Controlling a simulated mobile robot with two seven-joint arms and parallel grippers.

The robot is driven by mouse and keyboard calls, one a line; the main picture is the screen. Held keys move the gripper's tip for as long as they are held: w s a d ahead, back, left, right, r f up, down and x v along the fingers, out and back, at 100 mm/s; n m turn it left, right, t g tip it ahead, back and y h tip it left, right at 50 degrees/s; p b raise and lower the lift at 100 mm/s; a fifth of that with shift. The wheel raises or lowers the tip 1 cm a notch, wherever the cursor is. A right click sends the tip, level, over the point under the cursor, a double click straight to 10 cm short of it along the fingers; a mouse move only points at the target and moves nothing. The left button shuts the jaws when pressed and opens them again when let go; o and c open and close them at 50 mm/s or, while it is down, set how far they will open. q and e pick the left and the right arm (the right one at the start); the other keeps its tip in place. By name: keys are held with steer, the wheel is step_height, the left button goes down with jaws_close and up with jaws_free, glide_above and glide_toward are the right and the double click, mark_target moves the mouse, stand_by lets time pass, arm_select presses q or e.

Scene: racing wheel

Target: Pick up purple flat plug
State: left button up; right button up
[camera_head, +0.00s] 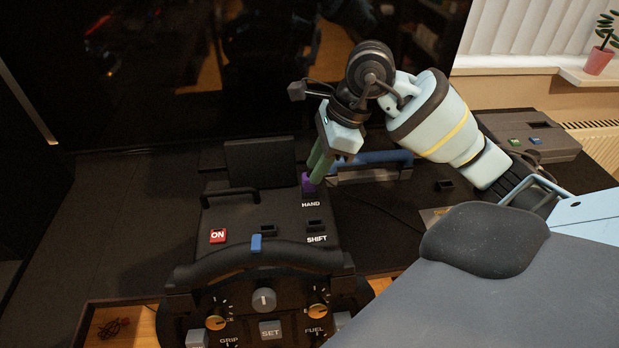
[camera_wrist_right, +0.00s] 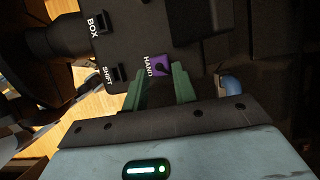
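The purple flat plug (camera_head: 307,184) sits at the slot marked HAND on the black wheel base, at its back right corner. It also shows in the right wrist view (camera_wrist_right: 158,65), with a dark round spot on its top. My right gripper (camera_head: 316,168) points down at the plug, its green fingers partly in front of it. In the wrist view the fingers of my right gripper (camera_wrist_right: 161,73) are apart, one to each side of the plug, with a gap between them. I cannot tell whether they touch it. My left gripper is not in view.
The racing wheel (camera_head: 256,256) with knobs stands in front. The SHIFT slot (camera_head: 316,225) looks empty, and a red ON button (camera_head: 218,236) is at left. A blue handle (camera_head: 385,157) lies close behind the plug. A dark screen (camera_head: 150,75) stands at the back.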

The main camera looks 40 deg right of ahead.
mark_target(309, 175)
steer(key=shift+x, duration=1.85)
jaws_close()
steer(key=shift+r, duration=0.15)
step_height(309, 175, up, 10)
steer(key=shift+f+p, duration=0.1)
steer(key=shift+p, duration=0.3)
